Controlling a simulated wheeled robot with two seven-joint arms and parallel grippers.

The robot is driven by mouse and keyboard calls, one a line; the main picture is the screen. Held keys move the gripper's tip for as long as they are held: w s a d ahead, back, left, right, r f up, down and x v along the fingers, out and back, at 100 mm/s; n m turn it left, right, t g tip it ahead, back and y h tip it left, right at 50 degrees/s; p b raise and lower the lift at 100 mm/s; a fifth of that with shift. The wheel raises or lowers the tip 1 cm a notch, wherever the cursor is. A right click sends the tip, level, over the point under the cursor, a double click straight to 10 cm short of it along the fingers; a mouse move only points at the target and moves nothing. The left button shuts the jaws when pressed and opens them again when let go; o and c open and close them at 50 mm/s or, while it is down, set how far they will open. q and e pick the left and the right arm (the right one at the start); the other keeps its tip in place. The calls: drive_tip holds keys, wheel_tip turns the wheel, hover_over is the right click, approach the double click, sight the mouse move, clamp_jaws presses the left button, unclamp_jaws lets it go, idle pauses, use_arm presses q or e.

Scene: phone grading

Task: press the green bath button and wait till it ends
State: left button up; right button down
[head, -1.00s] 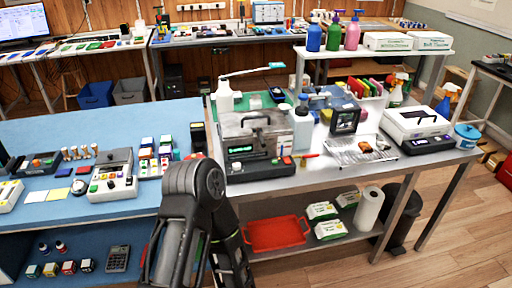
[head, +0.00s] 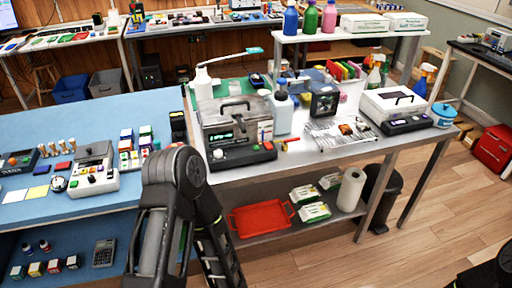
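The bath (head: 234,122) is a metal box with a black lid handle, standing on the grey workbench right of the blue bench.
A white bottle (head: 204,85) and a clear bottle (head: 281,112) stand close to the bath. A boxy dark device (head: 324,103) and a white machine (head: 393,105) stand farther right. A red tray (head: 262,219) lies on the lower shelf.

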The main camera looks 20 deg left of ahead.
use_arm(q)
clamp_jaws()
idle(1.4)
